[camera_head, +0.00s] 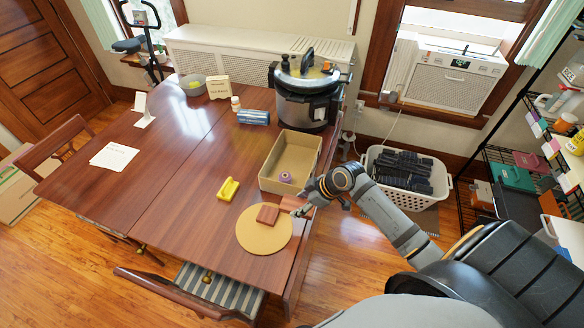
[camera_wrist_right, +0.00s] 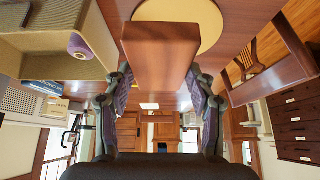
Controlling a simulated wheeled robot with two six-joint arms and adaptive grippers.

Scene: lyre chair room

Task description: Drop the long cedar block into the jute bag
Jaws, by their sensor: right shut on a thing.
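The long cedar block (camera_wrist_right: 160,62) is a reddish-brown bar between the fingers of my right gripper (camera_wrist_right: 160,95) in the wrist view. In the head view my right gripper (camera_head: 308,207) is over the table's right edge, between the round tan mat and the white basket. A reddish-brown piece (camera_head: 318,198) shows between its fingers there. A reddish-brown block (camera_head: 268,213) also shows at the round tan mat (camera_head: 262,240); I cannot tell whether it is separate from the held piece. I cannot make out a jute bag. My left gripper is not in view.
An open cardboard box (camera_head: 268,185) holding a purple roll (camera_head: 286,177) stands beside the mat. A yellow object (camera_head: 228,189) and a pressure cooker (camera_head: 306,95) are on the table. A white basket (camera_head: 436,197) is on the floor. The table's left middle is mostly clear.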

